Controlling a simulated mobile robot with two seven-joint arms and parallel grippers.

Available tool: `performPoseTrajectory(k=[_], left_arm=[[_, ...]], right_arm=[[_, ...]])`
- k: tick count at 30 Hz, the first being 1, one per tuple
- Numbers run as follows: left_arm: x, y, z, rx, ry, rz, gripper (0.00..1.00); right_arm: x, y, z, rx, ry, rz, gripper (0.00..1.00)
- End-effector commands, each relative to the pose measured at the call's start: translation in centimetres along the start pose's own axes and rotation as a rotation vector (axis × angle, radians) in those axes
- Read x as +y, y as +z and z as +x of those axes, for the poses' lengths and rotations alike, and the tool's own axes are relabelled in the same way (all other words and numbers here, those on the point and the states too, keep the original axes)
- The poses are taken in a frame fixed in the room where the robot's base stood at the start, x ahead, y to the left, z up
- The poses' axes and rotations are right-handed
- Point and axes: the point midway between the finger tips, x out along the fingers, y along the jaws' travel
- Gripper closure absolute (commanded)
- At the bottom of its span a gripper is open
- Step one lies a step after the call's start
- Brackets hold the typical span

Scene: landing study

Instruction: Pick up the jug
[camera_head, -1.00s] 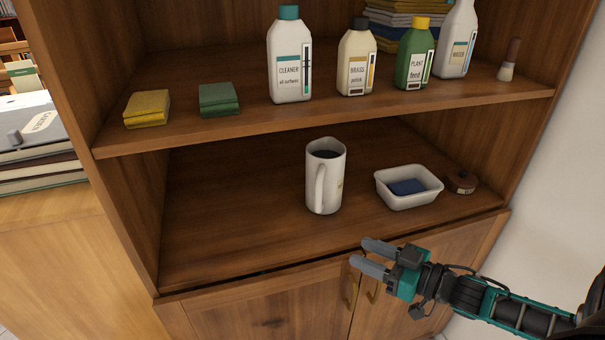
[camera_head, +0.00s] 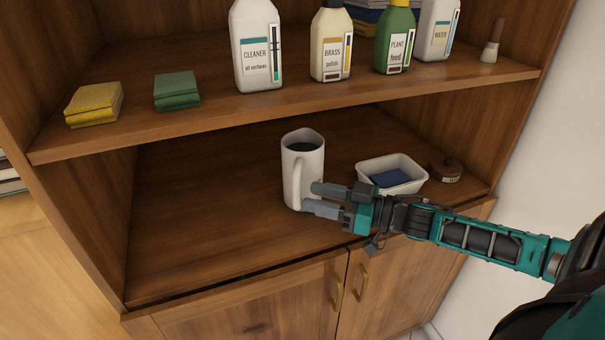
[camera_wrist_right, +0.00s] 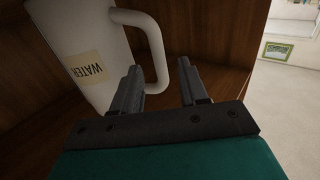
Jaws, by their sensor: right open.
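The white jug (camera_head: 302,160) stands upright on the lower shelf (camera_head: 200,225) of the wooden cabinet, with a dark opening at its top. Its handle faces the front left in the head view. In the right wrist view the jug (camera_wrist_right: 85,50) shows a WATER label, and its handle reaches toward my fingers. My right gripper (camera_head: 312,198) is open at the jug's lower front right; its fingertips overlap the jug in the head view. My left gripper is out of view.
Right of the jug are a white tub (camera_head: 375,168) with a blue sponge (camera_head: 390,178) and a brown round tin (camera_head: 446,170). The lower shelf left of the jug is clear.

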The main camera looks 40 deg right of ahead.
Motion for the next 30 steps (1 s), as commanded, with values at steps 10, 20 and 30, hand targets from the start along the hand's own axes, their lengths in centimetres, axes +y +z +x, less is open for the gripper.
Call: performPoseTrajectory(k=[10,20,30], left_arm=[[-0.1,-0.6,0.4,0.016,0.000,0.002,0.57],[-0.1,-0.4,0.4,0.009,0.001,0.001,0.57],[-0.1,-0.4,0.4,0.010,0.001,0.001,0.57]], right_arm=[[0.1,-0.4,3.6,0.004,0.000,-0.001,0.57],[0.0,-0.3,5.2,0.000,0.000,0.001,0.57],[0.0,-0.3,5.2,-0.001,0.000,0.000,0.76]])
